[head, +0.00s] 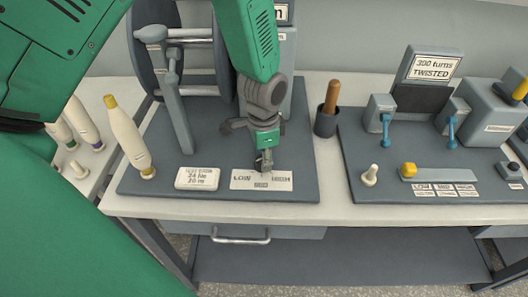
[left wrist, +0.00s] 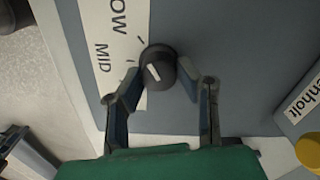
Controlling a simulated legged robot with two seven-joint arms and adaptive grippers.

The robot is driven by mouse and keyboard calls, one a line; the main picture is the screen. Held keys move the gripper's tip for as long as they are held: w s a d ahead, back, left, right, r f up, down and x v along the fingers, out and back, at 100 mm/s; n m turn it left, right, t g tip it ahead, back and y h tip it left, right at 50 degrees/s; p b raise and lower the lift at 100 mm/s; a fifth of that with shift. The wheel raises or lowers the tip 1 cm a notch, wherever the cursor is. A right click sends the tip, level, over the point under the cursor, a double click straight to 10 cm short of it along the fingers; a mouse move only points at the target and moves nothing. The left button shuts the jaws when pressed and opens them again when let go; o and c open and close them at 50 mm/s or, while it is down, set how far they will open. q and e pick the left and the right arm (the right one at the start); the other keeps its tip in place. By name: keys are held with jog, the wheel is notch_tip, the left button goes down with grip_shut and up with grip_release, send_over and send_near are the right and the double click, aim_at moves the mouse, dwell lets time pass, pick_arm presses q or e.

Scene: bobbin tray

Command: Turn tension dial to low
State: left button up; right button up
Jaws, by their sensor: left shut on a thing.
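The tension dial (left wrist: 158,68) is a round black knob with a white pointer mark, beside a white label strip (left wrist: 112,50) that reads "LOW" and "MID" in the left wrist view. The pointer shows on the knob's left part; which setting it marks I cannot tell. My left gripper (left wrist: 158,82) has a finger on each side of the dial and is shut on it. In the head view my left gripper (head: 264,163) points down at the label plate (head: 262,181) and mostly hides the dial.
A cup with a wooden handle (head: 328,120) stands to the right. A second board (head: 440,165) holds blue levers and a yellow-knobbed slider. Bobbins (head: 130,140) stand left.

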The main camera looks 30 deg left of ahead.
pick_arm(q)
jog(key=shift+r+m+p, duration=0.15)
jog(key=shift+m+p, duration=0.5)
jog(key=shift+m, duration=0.55)
grip_shut()
grip_release()
jog(key=shift+s+a+m+p, duration=0.15)
jog(key=shift+m+p, duration=0.3)
jog(key=shift+m, duration=0.55)
jog(key=shift+f, duration=0.2)
jog(key=o, duration=1.1)
jog(key=shift+a, duration=0.1)
jog(key=shift+r, duration=0.4)
notch_tip(320, 180, up, 11)
jog(key=shift+f, duration=0.1)
